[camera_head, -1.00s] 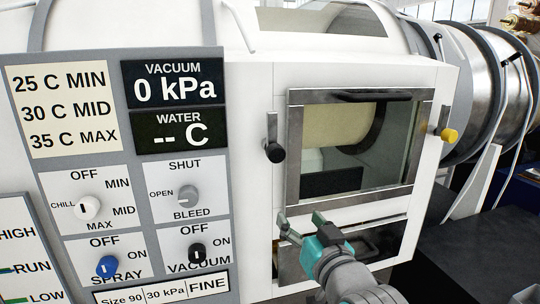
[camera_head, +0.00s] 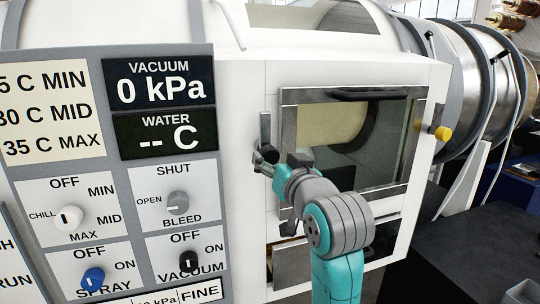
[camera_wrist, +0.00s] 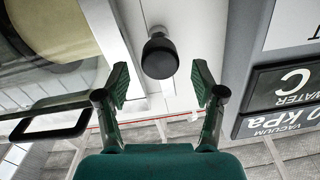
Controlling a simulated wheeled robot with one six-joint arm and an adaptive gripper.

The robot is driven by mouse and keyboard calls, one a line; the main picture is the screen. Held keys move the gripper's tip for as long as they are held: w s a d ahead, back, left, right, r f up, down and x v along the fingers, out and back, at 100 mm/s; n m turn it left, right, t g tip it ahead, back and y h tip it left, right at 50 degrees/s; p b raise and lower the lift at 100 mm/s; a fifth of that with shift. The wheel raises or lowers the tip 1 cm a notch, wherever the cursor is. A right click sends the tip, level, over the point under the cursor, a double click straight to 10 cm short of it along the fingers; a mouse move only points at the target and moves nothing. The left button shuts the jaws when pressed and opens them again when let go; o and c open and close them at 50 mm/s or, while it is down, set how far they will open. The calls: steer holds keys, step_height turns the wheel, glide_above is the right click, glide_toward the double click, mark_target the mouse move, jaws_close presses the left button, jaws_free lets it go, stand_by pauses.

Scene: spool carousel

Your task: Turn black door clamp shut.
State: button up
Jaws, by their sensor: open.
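The black door clamp (camera_head: 265,128) is on the white front at the left of the chamber door (camera_head: 291,125). Its metal bar stands upright with the black knob at the lower end. In the wrist view the black knob (camera_wrist: 160,57) shows between and just beyond the fingertips. My gripper (camera_head: 264,164) is open at the knob, partly covering it in the head view. In the wrist view my gripper (camera_wrist: 160,84) has a finger on each side of the knob, with visible gaps. The door looks closed in its frame, with a window and a black handle (camera_head: 370,95).
A yellow-knobbed clamp (camera_head: 442,133) is at the door's right side. The control panel (camera_head: 105,165) with dials and displays stands to the left of the clamp. A lower drawer-like front (camera_head: 290,262) sits below the door, partly hidden by my arm.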

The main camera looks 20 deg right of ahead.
mark_target(272, 157)
steer(key=shift+w, duration=1.75)
jaws_close()
